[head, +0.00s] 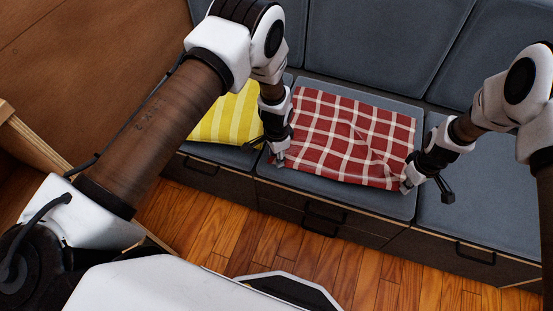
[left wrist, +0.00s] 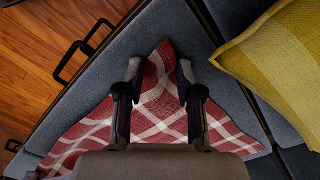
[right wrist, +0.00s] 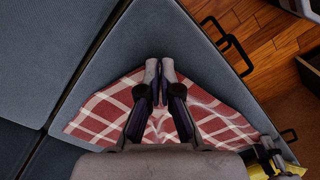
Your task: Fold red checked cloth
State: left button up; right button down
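The red checked cloth (head: 345,135) lies spread on a grey seat cushion, with wrinkles toward its front right corner. My left gripper (head: 279,161) is at the cloth's front left corner. In the left wrist view its fingers (left wrist: 159,72) are apart, with the cloth corner (left wrist: 160,55) showing between and just beyond them. My right gripper (head: 406,187) is at the front right corner. In the right wrist view its fingertips (right wrist: 160,68) are nearly together at the cloth's edge (right wrist: 205,110) and appear closed on the corner; the pinched part is hidden.
A yellow striped pillow (head: 228,117) lies on the cushion to the left, close to my left arm. Grey backrests (head: 380,40) stand behind. Drawers with black handles (head: 320,232) are below the seat. The cushion to the right (head: 490,215) is bare.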

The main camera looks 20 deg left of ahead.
pick_arm(q)
jog(key=shift+s+f, duration=0.1)
jog(key=shift+f, duration=0.05)
grip_shut()
notch_tip(320, 180, up, 4)
jog(key=shift+a+r, duration=0.1)
jog(key=shift+r, duration=0.45)
jog(key=shift+f, duration=0.1)
